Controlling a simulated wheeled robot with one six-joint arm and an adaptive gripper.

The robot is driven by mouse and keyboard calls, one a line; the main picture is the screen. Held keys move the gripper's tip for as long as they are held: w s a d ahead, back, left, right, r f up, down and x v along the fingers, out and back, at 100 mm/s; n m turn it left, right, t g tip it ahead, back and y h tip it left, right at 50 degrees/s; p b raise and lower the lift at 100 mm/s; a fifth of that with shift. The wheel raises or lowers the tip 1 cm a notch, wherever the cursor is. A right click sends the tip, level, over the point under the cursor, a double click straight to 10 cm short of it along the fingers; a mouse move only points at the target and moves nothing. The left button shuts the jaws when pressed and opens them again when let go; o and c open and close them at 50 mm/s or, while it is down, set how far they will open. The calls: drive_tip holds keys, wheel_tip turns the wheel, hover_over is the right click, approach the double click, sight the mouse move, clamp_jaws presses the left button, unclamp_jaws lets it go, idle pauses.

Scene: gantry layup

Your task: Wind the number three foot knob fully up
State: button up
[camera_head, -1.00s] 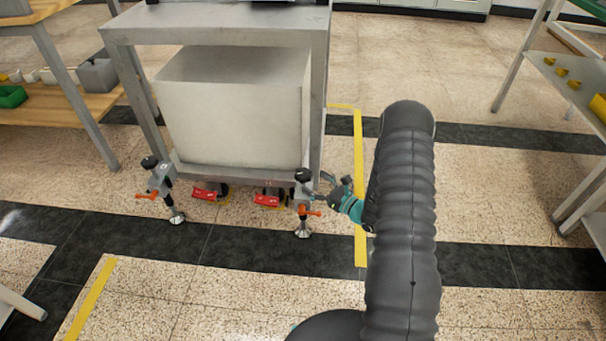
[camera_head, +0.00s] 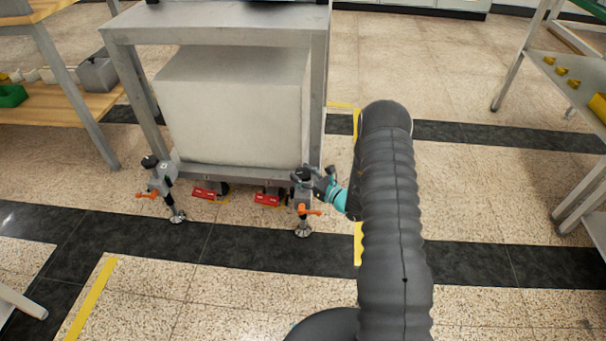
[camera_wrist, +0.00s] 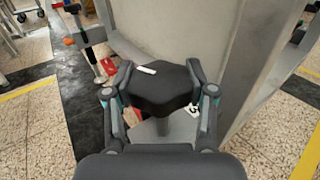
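The number three foot knob (camera_wrist: 160,88) is black and lobed, with a white mark on top. It sits between the two fingers of my gripper (camera_wrist: 160,72) in the wrist view. I see no clear gap at either fingertip, but cannot tell if they press on it. A white label with a "3" (camera_wrist: 193,108) shows partly behind the right finger. In the head view my gripper (camera_head: 312,178) is at the top of the right front foot (camera_head: 303,205), and largely hides the knob there. This foot has an orange lever (camera_head: 309,211) and a round metal pad on the floor.
The foot belongs to a grey metal stand (camera_head: 318,100) holding a large pale box (camera_head: 235,110). Another foot with a black knob (camera_head: 150,162) is at its left corner. Red castor pedals (camera_head: 268,199) lie between. Open floor is to the right.

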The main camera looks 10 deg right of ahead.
drive_tip(key=shift+f+n+g+y+b, duration=0.1)
drive_tip(key=shift+n+g+y+b, duration=0.25)
drive_tip(key=shift+b, duration=0.2)
drive_tip(key=shift+f+n+g+y+b, duration=0.1)
drive_tip(key=shift+n+g+y+b, duration=0.45)
drive_tip(key=shift+y+b, duration=0.2)
drive_tip(key=n+g+y+b, duration=0.2)
drive_tip(key=g+b, duration=0.1)
drive_tip(key=shift+f+n, duration=0.1)
drive_tip(key=shift+n, duration=0.2)
drive_tip(key=n+g+y+b, duration=0.1)
drive_tip(key=n+g+b, duration=0.1)
drive_tip(key=g, duration=0.1)
drive_tip(key=n+g+y+b, duration=0.1)
drive_tip(key=n+g+b, duration=0.1)
drive_tip(key=g, duration=0.2)
drive_tip(key=shift+n+y, duration=0.4)
drive_tip(key=shift+s+r+n+g+b, duration=0.1)
drive_tip(key=shift+r+n+g+b, duration=0.15)
drive_tip(key=shift+n+g+b, duration=0.75)
drive_tip(key=shift+g+p, duration=0.3)
drive_tip(key=shift+g, duration=0.3)
drive_tip(key=o, duration=1.2)
drive_tip(key=shift+a, duration=0.1)
drive_tip(key=shift+c, duration=0.2)
